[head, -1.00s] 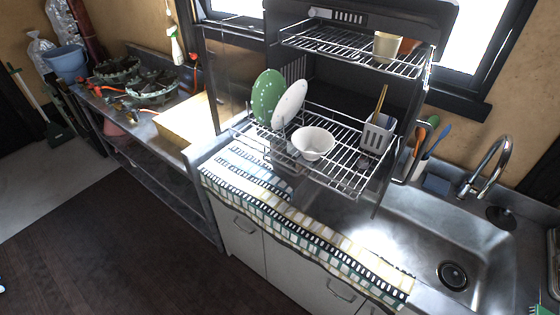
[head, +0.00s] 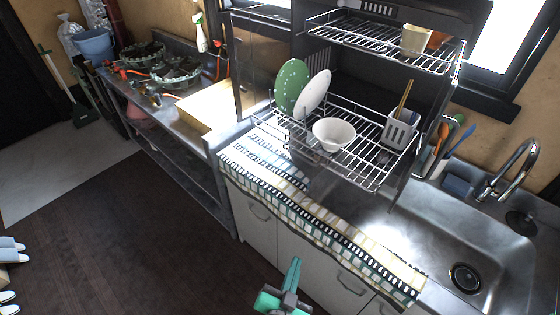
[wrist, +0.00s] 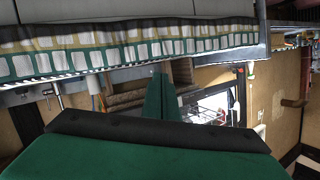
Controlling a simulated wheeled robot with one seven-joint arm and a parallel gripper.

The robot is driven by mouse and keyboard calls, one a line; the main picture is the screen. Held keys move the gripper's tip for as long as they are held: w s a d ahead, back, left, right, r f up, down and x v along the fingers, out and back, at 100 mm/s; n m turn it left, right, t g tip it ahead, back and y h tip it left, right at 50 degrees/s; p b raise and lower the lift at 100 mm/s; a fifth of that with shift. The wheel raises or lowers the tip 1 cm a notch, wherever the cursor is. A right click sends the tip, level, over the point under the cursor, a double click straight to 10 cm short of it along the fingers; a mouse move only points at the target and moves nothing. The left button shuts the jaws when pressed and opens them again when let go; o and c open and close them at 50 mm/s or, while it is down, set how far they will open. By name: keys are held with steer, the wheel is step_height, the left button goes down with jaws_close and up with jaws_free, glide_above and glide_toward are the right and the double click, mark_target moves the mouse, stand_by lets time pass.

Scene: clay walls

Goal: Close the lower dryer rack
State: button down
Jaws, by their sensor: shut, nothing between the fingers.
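The dryer is a dark cabinet on the counter, with two wire racks. The lower rack (head: 374,177) is pulled out over the counter. It holds a green spotted plate (head: 291,86), a white plate (head: 313,92), a white bowl (head: 333,134) and a grey utensil holder (head: 400,130). My gripper (head: 296,264) is shut and empty, low in front of the white cabinet doors, below and apart from the rack. In the wrist view its green fingers (wrist: 160,100) are together. That view seems upside down and shows part of a rack (wrist: 207,112) in the distance.
The upper rack (head: 375,41) also extends, with a cup (head: 416,39) on it. A patterned cloth (head: 310,211) covers the counter's front edge. The sink (head: 480,240) and faucet (head: 515,168) are at right. Open dark floor (head: 130,230) lies at left.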

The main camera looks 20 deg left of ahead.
steer(key=w+a+r+m+h, duration=0.1)
steer(key=w+a+r+m, duration=0.25)
steer(key=w+r, duration=0.25)
steer(key=m+h, duration=0.6)
steer(key=m, duration=1)
glide_toward(291, 152)
steer(key=x, duration=0.6)
steer(key=shift+s+d, duration=0.1)
steer(key=shift+d, duration=0.2)
steer(key=shift+w+a+f, duration=0.1)
steer(key=shift+w+a, duration=0.1)
steer(key=shift+w, duration=0.2)
